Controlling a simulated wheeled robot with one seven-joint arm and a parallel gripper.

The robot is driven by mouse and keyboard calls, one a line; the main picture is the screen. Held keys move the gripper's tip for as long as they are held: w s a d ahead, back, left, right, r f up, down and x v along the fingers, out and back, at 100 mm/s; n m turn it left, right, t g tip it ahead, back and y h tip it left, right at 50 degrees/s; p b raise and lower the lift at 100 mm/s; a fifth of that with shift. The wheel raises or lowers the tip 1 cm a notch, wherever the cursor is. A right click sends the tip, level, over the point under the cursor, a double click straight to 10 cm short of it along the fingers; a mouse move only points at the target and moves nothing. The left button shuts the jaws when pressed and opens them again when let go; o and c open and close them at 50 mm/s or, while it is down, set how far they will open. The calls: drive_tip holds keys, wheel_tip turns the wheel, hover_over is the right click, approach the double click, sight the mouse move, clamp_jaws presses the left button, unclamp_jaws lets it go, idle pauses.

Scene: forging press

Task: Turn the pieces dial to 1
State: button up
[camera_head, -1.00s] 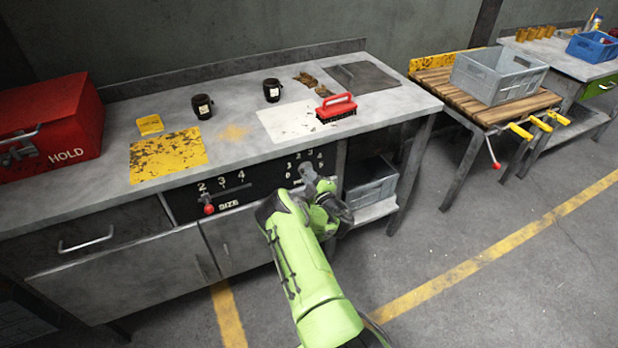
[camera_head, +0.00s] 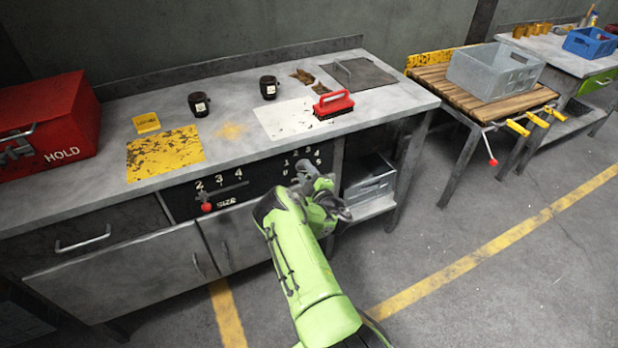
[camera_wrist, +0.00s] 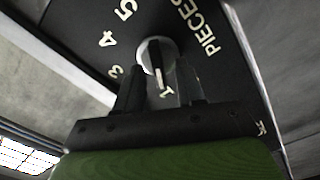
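The pieces dial (camera_wrist: 152,52) is a round, light grey knob with a raised bar, on a black panel in the wrist view. The bar runs down the picture, its lower end pointing roughly at the numeral 1 (camera_wrist: 166,93). Numerals 3, 4 and 5 show on the left and PIECES on the right; a 2 is not visible. My gripper (camera_wrist: 160,78) is open, with one dark finger on either side of the bar's lower end; contact is not clear. In the head view, my gripper (camera_head: 312,178) is at the bench's front panel and hides the dial.
A SIZE control with a red knob (camera_head: 207,207) is to the left on the same panel. Grey bin (camera_head: 368,180) sits in the shelf opening to the right.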

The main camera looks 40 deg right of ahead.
drive_tip(key=p+v, duration=1.5)
drive_tip(key=p, duration=0.1)
drive_tip(key=shift+s, duration=0.35)
drive_tip(key=shift+a, duration=0.15)
